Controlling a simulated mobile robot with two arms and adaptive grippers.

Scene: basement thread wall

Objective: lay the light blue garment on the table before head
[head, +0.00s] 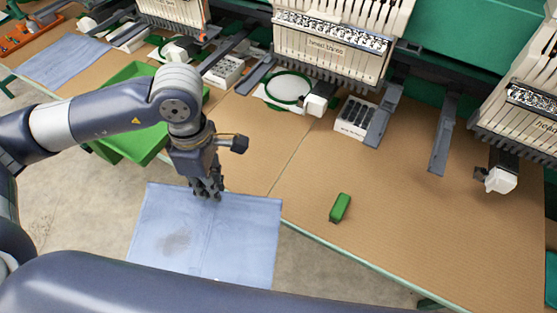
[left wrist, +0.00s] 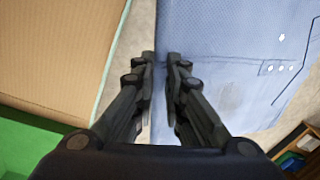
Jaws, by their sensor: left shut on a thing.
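The light blue garment (head: 245,240) hangs as a flat, roughly square sheet off the front edge of the table (head: 440,240), with a dark smudge on it. My left gripper (head: 207,192) is shut on its upper edge. In the left wrist view the garment (left wrist: 235,85) spreads to the right of the closed left fingers (left wrist: 160,65), with the table edge to their left. The middle machine head (head: 330,45) stands behind the table; its label seems to read "head three". My right gripper is not in view.
A green block (head: 340,208) lies near the front edge. A green bin (head: 125,142) stands left of my left gripper. Another blue cloth (head: 63,60) lies on the table at far left.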

